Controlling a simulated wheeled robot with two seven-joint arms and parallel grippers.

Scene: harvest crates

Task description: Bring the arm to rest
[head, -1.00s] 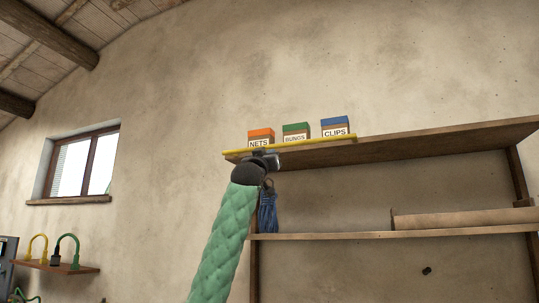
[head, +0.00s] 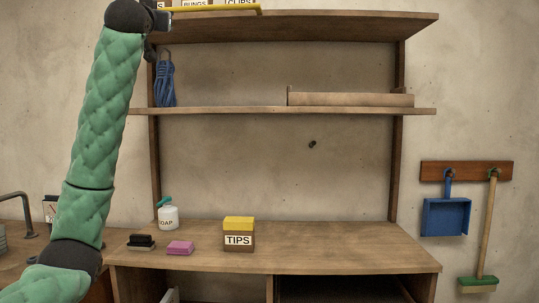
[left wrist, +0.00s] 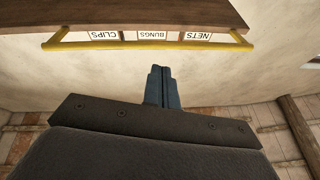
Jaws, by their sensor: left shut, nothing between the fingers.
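My left arm, in a green quilted sleeve, rises on the left of the head view, with its wrist up by the left end of the top shelf. My left gripper (left wrist: 162,74) is shut and empty in the left wrist view, pointing toward the wall, apart from the shelf's yellow rail (left wrist: 75,46). In the head view its fingers are not clearly visible at the top edge. My right gripper is in neither view.
The top shelf (head: 330,27) holds boxes labelled NETS, BUNGS and CLIPS behind the rail. Blue cord (head: 165,82) hangs beneath it. A TIPS box (head: 238,240), soap bottle (head: 168,217), pink sponge (head: 180,248) and black brush (head: 141,242) stand on the counter (head: 330,254).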

